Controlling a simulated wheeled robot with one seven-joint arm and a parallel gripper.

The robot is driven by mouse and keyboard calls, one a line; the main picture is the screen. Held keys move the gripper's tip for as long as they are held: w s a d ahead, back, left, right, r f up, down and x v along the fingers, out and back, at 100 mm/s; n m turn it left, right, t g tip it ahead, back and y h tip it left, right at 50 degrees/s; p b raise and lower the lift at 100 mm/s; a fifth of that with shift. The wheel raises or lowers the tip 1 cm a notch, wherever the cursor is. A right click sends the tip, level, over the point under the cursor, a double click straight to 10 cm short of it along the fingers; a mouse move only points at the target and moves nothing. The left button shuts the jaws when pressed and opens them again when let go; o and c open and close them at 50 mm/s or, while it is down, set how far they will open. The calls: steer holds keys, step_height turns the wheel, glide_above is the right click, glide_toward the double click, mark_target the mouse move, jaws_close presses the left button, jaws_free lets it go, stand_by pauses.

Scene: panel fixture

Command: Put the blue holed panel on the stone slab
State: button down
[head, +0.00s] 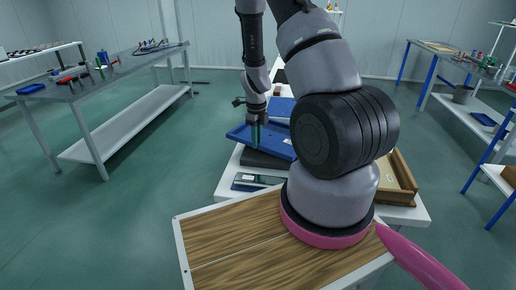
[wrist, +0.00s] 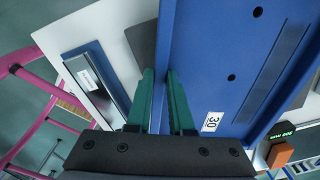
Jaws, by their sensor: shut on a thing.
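The blue holed panel (head: 275,144) is in my gripper (head: 256,136), above the white table. In the wrist view the panel (wrist: 225,45) shows dark round holes and a white label reading 30. My gripper's green fingers (wrist: 160,78) are shut on the panel's raised edge wall. The stone slab (head: 262,160) is a dark grey block under the panel, and the panel hides part of it. In the wrist view a grey piece of the slab (wrist: 143,42) shows left of the panel. I cannot tell whether the panel touches the slab.
A flat device (head: 258,181) lies on the white table (head: 225,187) in front of the slab. Another blue piece (head: 281,106) lies behind the panel. A wooden tray (head: 400,178) is at the right, partly hidden by my arm. Side benches (head: 120,75) stand well apart.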

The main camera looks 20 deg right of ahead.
steer(key=shift+f, duration=1.75)
steer(key=c, duration=0.8)
jaws_free()
steer(key=s+a+r+n+t+y, duration=0.1)
steer(key=s+a+r+n+t, duration=0.35)
steer(key=r, duration=1.25)
steer(key=s+a+r+n+g+y, duration=0.15)
steer(key=r+n, duration=0.65)
steer(key=r, duration=0.9)
steer(key=s+a+r+n+t, duration=0.2)
steer(key=s+r+n+t, duration=0.2)
steer(key=s+r+n, duration=0.8)
steer(key=shift+s+a+n, duration=0.2)
steer(key=shift+s+n, duration=0.15)
steer(key=shift+s, duration=0.55)
